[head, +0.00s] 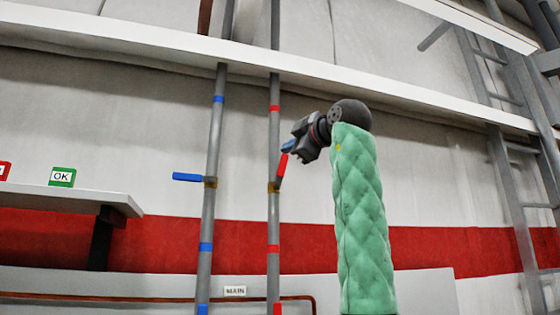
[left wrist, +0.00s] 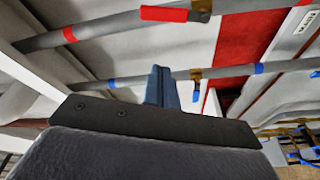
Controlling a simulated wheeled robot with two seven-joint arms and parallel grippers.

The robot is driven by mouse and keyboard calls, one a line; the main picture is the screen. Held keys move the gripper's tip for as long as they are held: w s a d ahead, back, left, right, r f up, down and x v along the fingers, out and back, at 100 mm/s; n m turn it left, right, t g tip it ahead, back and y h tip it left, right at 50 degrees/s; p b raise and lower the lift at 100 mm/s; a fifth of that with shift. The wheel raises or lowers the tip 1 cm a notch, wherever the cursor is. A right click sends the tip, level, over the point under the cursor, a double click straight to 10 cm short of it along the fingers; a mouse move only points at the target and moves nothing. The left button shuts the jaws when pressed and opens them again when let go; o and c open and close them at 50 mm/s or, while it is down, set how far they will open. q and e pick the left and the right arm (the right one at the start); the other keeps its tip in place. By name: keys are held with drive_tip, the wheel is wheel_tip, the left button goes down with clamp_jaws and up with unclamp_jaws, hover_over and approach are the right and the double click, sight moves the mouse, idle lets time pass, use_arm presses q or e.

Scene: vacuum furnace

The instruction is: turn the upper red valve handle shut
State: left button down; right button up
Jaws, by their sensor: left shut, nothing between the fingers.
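The upper red valve handle (head: 281,167) is on the right-hand grey pipe, at a brass valve body (head: 273,187). It points up, nearly along the pipe, with a slight lean to the right. In the left wrist view the red handle (left wrist: 163,14) lies almost in line with its pipe at the top edge. My left gripper (head: 288,147) is shut and empty, with its blue fingertips close to the handle's upper end. I cannot tell whether they touch it. The shut fingers (left wrist: 161,86) show below the handle in the left wrist view. My right gripper is out of view.
A blue valve handle (head: 187,177) sticks out leftward from the parallel left pipe (head: 208,220). A white beam (head: 150,45) crosses above. A shelf (head: 70,198) with an OK sign (head: 62,177) stands at left. A MAIN label (head: 235,291) is below, and a ladder (head: 520,150) is at right.

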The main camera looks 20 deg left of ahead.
sight(281, 171)
use_arm(q)
drive_tip(key=shift+s+a+n, duration=0.1)
drive_tip(key=shift+s+n, duration=0.1)
drive_tip(key=shift+n, duration=1)
drive_tip(key=shift+a+r, duration=0.1)
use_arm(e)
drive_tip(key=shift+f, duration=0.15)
